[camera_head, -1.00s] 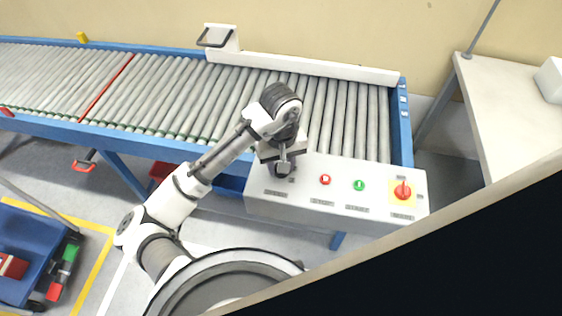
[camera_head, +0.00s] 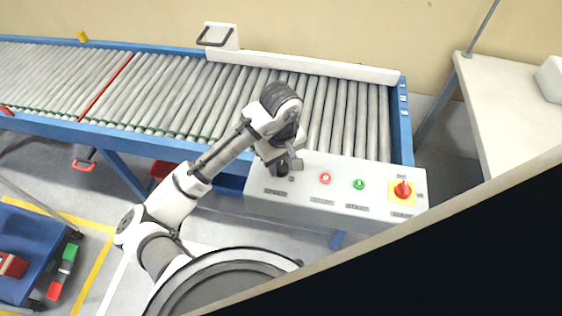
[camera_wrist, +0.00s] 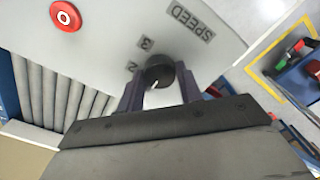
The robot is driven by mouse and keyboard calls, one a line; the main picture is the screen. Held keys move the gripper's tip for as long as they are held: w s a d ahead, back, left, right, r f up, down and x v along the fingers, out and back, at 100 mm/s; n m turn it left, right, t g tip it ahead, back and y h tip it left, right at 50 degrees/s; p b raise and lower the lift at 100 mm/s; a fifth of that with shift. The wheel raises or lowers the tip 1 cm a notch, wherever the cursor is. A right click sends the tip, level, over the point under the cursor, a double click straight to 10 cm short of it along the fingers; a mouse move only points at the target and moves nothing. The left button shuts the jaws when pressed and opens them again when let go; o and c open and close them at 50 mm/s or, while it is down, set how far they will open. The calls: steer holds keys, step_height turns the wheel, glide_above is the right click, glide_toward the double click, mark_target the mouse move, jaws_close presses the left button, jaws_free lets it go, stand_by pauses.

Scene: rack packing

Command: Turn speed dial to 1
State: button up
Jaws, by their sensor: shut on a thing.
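The speed dial (camera_wrist: 160,72) is a round black knob on the grey control panel, beside the printed word SPEED. The numbers 2 and 3 show next to it; any 1 is hidden. A pale pointer line shows on the knob's side toward my gripper, but I cannot tell which number it marks. My gripper (camera_wrist: 160,92) is shut on the dial, with one finger on each side of it. In the head view my gripper (camera_head: 284,166) is over the left end of the control panel (camera_head: 308,197), and the dial is mostly hidden by it.
The roller conveyor (camera_head: 170,95) runs behind. A white table (camera_head: 500,100) stands at the right.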

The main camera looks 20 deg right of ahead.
steer(key=o, duration=1)
steer(key=shift+r, duration=0.15)
step_height(320, 180, up, 14)
steer(key=shift+f+b, duration=0.2)
steer(key=shift+b, duration=0.15)
